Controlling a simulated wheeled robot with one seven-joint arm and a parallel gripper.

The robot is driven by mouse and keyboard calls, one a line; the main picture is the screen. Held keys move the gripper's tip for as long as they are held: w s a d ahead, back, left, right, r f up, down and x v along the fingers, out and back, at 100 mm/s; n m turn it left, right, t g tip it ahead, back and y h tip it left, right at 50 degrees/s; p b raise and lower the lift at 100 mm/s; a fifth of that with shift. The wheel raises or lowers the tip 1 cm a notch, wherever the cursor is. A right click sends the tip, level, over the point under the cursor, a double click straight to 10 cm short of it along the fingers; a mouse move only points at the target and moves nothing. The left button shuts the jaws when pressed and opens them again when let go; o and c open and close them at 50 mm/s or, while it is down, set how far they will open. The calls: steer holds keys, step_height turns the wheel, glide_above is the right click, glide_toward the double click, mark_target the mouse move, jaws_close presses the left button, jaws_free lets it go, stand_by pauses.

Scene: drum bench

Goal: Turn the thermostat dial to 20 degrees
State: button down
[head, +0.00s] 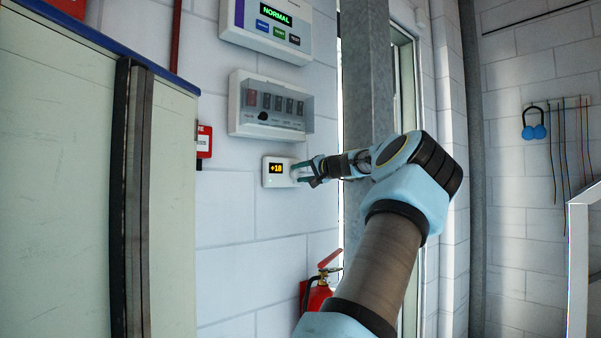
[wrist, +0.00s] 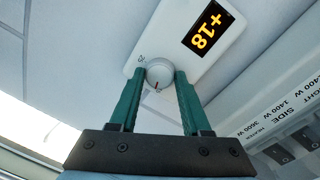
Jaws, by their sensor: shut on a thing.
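The white thermostat (head: 274,172) is mounted on the block wall, and its display reads +18. It also shows in the wrist view (wrist: 196,62), with the same +18 in yellow digits. Its round grey dial (wrist: 159,73) has a small red mark near its lower edge, and a small printed 20 is beside it on the casing. My gripper (wrist: 160,82) has its two green fingers on either side of the dial, shut on it. In the head view my gripper (head: 300,172) reaches the thermostat's right side and covers most of the dial.
A grey switch box (head: 270,106) is just above the thermostat, with an alarm panel (head: 267,28) above that. A red call point (head: 204,141) is to the left. A fire extinguisher (head: 317,293) is below. A metal column (head: 366,75) stands close on the right.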

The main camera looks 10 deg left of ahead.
steer(key=m+p, duration=0.1)
steer(key=m, duration=0.3)
steer(key=shift+r+p, duration=0.1)
steer(key=shift+p, duration=0.3)
steer(key=shift+d+m+g+y+p, duration=0.1)
steer(key=shift+m+g+y+p, duration=0.2)
steer(key=shift+m+p, duration=0.9)
steer(key=shift+m+b, duration=0.4)
steer(key=shift+m, duration=0.2)
steer(key=shift+f, duration=0.2)
steer(key=shift+c, duration=1.8)
jaws_free()
steer(key=b+v, duration=0.4)
steer(key=v, duration=0.6)
steer(key=shift+s+d, duration=0.15)
steer(key=shift+d, duration=0.1)
steer(key=shift+r, duration=0.1)
